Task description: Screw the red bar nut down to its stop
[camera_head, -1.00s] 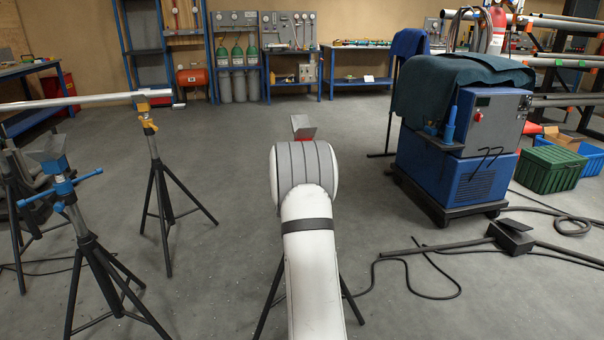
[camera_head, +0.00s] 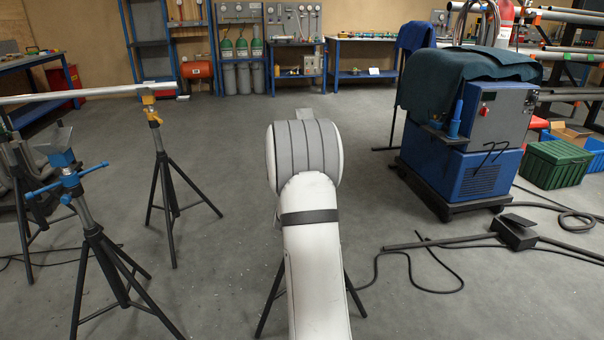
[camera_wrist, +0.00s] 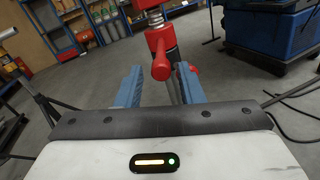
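In the wrist view the red bar nut (camera_wrist: 160,40) sits on an upright threaded rod (camera_wrist: 152,14). A stubby red bar end points toward the camera, and more red shows near the right finger. My gripper (camera_wrist: 160,86) is open, its two blue fingers to the left and right of the bar end and nut. I see a gap at the left finger; contact at the right one is unclear. In the head view my arm hides the gripper and nut; only the grey top (camera_head: 304,114) of the stand and its dark lower legs show.
Two tripod stands, one with a blue handle (camera_head: 68,183) and one with a yellow head (camera_head: 153,115), stand at the left. A blue machine (camera_head: 462,160) is at the right. Cables and a dark floor piece (camera_head: 514,232) lie at the right. Floor beyond my arm is clear.

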